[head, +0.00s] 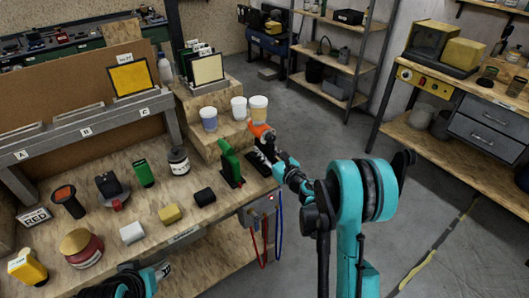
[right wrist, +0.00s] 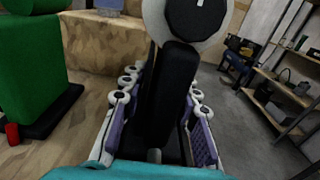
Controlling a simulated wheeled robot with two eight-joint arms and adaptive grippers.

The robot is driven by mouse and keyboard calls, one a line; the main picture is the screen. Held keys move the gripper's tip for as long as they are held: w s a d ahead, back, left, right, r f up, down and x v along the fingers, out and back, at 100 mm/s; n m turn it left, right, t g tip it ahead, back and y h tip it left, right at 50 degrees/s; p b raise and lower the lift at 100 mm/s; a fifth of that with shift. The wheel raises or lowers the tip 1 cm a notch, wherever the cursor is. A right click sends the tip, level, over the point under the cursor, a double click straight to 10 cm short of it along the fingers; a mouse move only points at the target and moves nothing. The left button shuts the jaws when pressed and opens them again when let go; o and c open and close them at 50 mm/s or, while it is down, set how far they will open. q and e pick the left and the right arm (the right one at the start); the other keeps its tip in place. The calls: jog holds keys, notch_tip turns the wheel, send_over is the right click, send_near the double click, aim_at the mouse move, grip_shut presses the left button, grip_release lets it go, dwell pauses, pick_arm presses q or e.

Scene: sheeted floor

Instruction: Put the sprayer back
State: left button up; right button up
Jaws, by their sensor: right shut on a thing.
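The sprayer, as far as I can tell, is a tool with an orange top (head: 260,130) above the right end of the workbench. In the right wrist view its black handle (right wrist: 172,95) stands between the fingers, below a pale round part with a dark disc. My right gripper (head: 265,160) is shut on this handle, just right of a green tool (head: 230,163) on a black base. The fingers of my right gripper (right wrist: 160,115) lie on both sides of the handle.
Several cups (head: 238,107) stand on the wooden step (head: 200,135) behind the green tool. A grey box (head: 258,210) with cables hangs at the bench edge. Open floor lies right.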

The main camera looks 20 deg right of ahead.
jog(key=o, duration=0.7)
